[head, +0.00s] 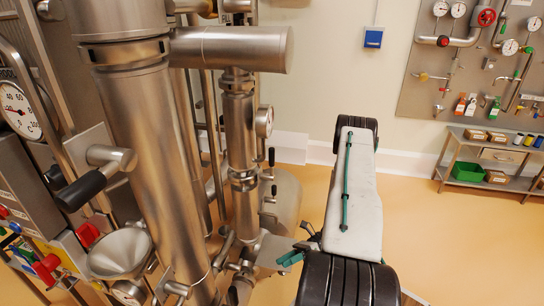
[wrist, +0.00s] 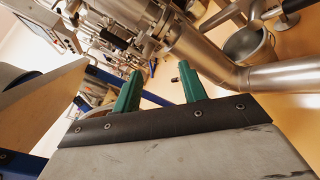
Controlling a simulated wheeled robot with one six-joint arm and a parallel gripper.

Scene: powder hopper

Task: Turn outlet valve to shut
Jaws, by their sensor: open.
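My gripper (wrist: 159,69) is open in the wrist view, its two green fingers apart with nothing between them. Its green fingers also show in the head view (head: 288,259), low and right of the steel pipework. I cannot tell for sure which fitting is the outlet valve. A lever with a black grip (head: 88,188) sticks out beside the thick steel column in the head view. Small black-tipped handles (head: 271,157) sit on the thinner pipe behind it. In the wrist view a black handle (wrist: 113,42) lies among steel fittings beyond the fingers, apart from them.
The thick steel column (head: 150,150) and a steel funnel (head: 120,253) crowd the left. A gauge panel (head: 470,60) and a shelf table (head: 490,160) stand at the right. A steel bucket (wrist: 250,45) shows in the wrist view. The floor at right is clear.

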